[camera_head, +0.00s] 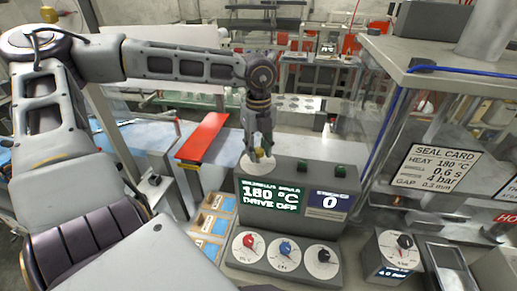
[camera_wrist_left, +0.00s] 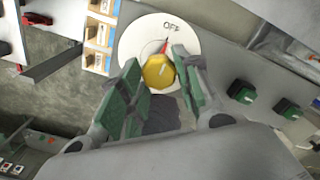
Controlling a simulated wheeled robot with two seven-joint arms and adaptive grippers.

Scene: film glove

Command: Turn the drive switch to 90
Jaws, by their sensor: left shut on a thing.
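The drive switch is a yellow knob (camera_wrist_left: 158,72) with a red pointer on a round white dial (camera_wrist_left: 135,42). The pointer is turned toward the printed word OFF. The dial also shows on top of the grey control box (camera_head: 290,172) in the head view. My left gripper (camera_head: 262,152) reaches down onto it from above. In the wrist view its green-padded fingers (camera_wrist_left: 160,82) are on both sides of the knob, shut on it. The box display (camera_head: 270,197) reads 180 °C and DRIVE OFF. My right gripper is not in view.
Red (camera_head: 249,240), blue (camera_head: 286,248) and black (camera_head: 322,255) knobs sit on the panel in front of the box. Two green buttons (camera_wrist_left: 242,92) (camera_wrist_left: 287,108) stand beside the dial. A red plate (camera_head: 203,137) lies to the left. A clear-walled machine stands right.

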